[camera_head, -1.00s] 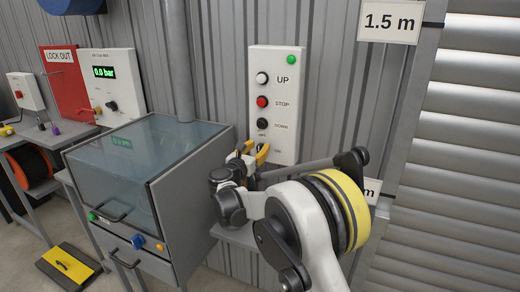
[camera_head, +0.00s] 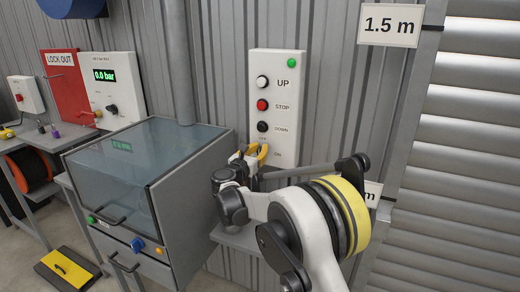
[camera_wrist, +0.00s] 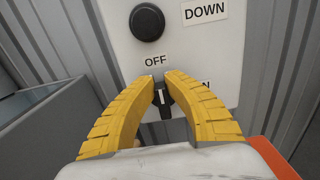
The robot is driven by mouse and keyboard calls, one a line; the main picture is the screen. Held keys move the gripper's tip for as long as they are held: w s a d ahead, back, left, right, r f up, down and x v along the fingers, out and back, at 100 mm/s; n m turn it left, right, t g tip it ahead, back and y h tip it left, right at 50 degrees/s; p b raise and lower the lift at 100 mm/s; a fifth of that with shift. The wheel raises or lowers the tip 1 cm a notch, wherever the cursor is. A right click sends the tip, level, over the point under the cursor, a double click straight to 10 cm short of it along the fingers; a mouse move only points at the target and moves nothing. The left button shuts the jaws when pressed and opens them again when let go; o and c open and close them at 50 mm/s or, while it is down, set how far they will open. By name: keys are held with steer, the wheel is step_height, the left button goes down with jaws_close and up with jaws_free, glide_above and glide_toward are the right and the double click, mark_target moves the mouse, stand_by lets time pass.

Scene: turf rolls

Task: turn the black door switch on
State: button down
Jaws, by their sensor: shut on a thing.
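The black door switch (camera_wrist: 165,103) is low on the white control panel (camera_head: 276,80), below the DOWN button. In the wrist view it sits between the two yellow fingers of my gripper (camera_wrist: 162,82), which are closed on it. A white mark shows on its dark face, pointing roughly up the picture. The OFF label is above the switch, and the ON label to its right is partly covered by a finger. In the head view my gripper (camera_head: 257,149) is at the panel's lower end and hides the switch.
The panel also carries a green lamp (camera_head: 292,63), a white UP button (camera_head: 262,82), a red STOP button (camera_head: 262,105) and a black DOWN button (camera_head: 263,127). A grey glass-topped cabinet (camera_head: 150,165) stands close left of my arm. A slatted shutter (camera_head: 470,150) is at right.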

mark_target(269, 153)
steer(key=m, duration=0.4)
steer(key=d+f+m, duration=0.1)
steer(key=m, duration=0.4)
steer(key=d+m+p, duration=0.1)
steer(key=m, duration=0.3)
steer(key=shift+s+d+f, duration=0.1)
steer(key=shift+s+f, duration=0.2)
steer(key=shift+s, duration=0.1)
steer(key=m, duration=0.4)
steer(key=shift+f+m, duration=0.3)
steer(key=shift+f, duration=0.1)
steer(key=c, duration=1.4)
jaws_free()
